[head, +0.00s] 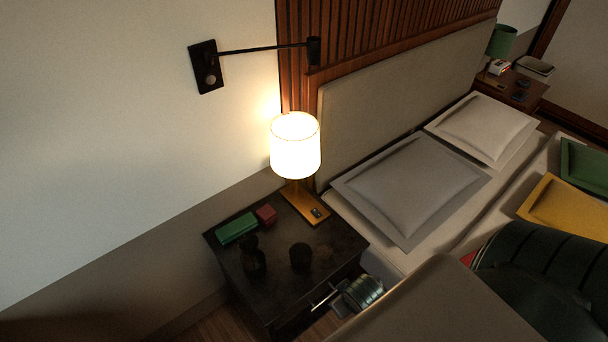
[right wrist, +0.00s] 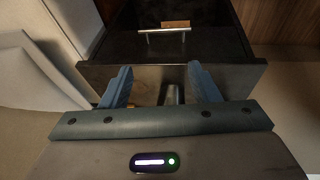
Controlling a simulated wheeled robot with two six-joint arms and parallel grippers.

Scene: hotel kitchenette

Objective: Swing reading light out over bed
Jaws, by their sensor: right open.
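The reading light is on the wall at the upper left of the head view. Its black wall plate (head: 207,67) carries a thin black arm (head: 262,49) that reaches right, with a small dark lamp head (head: 314,50) at its end beside the slatted panel. The arm lies close along the wall, not out over the bed (head: 342,212). My right gripper (right wrist: 160,71) is open and empty in the right wrist view, its two blue-grey fingers apart in front of a dark drawer front (right wrist: 225,75). It is low by the nightstand, far below the light. My left gripper is not in view.
The nightstand (head: 230,262) bears a lit table lamp (head: 295,146), a green box (head: 236,228), a red box (head: 266,214) and dark cups. A metal handle (right wrist: 163,32) shows behind the drawer front. Pillows (head: 412,190) lie on the bed. The wall below the light is clear.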

